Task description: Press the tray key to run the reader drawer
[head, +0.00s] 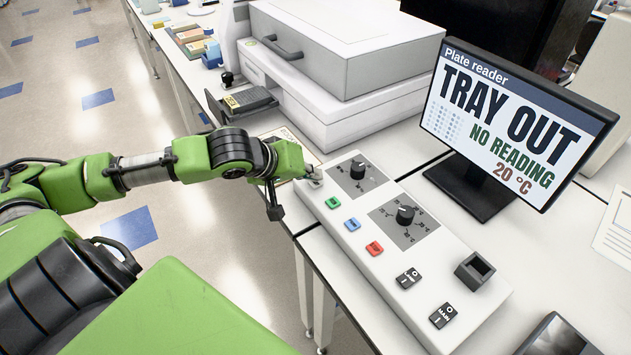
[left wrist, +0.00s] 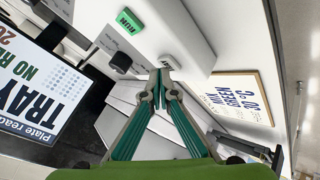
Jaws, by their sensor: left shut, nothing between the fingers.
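My left gripper (head: 313,179) is shut and empty, its fingertips at the far left end of the white control panel (head: 420,285). The left wrist view shows its closed fingertips (left wrist: 163,72) at the panel edge; whether they touch a key there, I cannot tell. They hide that spot, and no key marked tray is readable. Green (head: 333,202), blue (head: 351,224) and red (head: 374,248) keys lie along the panel; the green key (left wrist: 130,20) reads RUN. The reader drawer (head: 245,103) is out of the white plate reader (head: 345,95), with a dark plate on it. The screen (head: 515,125) reads TRAY OUT, NO READING, 20 °C.
Two black knobs (head: 405,215), rocker switches (head: 443,315) and a dark square holder (head: 474,271) are on the panel. Boxes (head: 190,38) stand farther along the bench.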

